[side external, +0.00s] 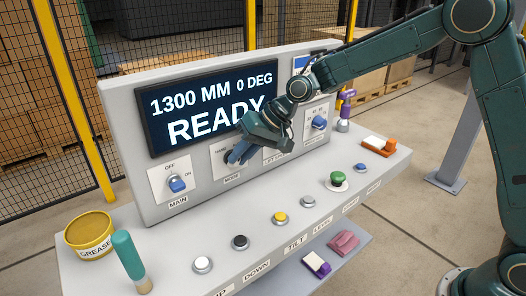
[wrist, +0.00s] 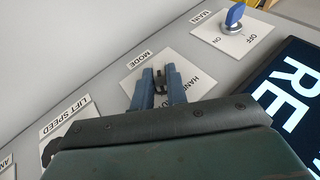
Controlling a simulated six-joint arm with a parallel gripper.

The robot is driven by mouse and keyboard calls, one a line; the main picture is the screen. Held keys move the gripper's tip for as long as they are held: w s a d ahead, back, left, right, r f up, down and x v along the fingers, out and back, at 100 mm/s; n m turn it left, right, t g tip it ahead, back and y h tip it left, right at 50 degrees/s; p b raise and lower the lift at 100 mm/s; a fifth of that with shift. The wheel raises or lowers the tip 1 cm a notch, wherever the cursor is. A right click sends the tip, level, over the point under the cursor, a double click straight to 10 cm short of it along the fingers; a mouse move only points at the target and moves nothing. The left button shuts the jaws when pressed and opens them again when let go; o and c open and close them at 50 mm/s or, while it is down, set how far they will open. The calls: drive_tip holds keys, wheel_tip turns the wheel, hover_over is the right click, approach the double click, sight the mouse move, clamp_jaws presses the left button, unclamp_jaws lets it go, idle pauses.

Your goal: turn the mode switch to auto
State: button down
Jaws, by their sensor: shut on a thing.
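The mode switch (wrist: 159,82) is a small dark knob on a white plate labelled MODE (side external: 222,158). My gripper (side external: 238,157) is at this plate on the upright panel. In the wrist view its two blue fingers (wrist: 159,84) stand on either side of the knob and are shut on it. The fingers and wrist cover most of the plate, including part of its lettering, so I cannot tell which setting the knob points to.
The blue MAIN switch (side external: 177,184) is to the left. The display (side external: 212,108) above reads 1300 MM, 0 DEG, READY. A blue knob (side external: 319,123) is to the right. Push buttons line the desk, with a grease tin (side external: 90,236) and a green-handled brush (side external: 127,255) at its left end.

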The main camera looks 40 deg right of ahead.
drive_tip(key=shift+d+f+y, duration=0.15)
drive_tip(key=shift+d+y, duration=0.1)
drive_tip(key=shift+y, duration=0.85)
drive_tip(key=shift+m, duration=0.3)
drive_tip(key=c, duration=1.4)
unclamp_jaws()
drive_tip(key=v, duration=1.3)
drive_tip(key=shift+s+d, duration=0.25)
drive_tip(key=shift+d, duration=0.1)
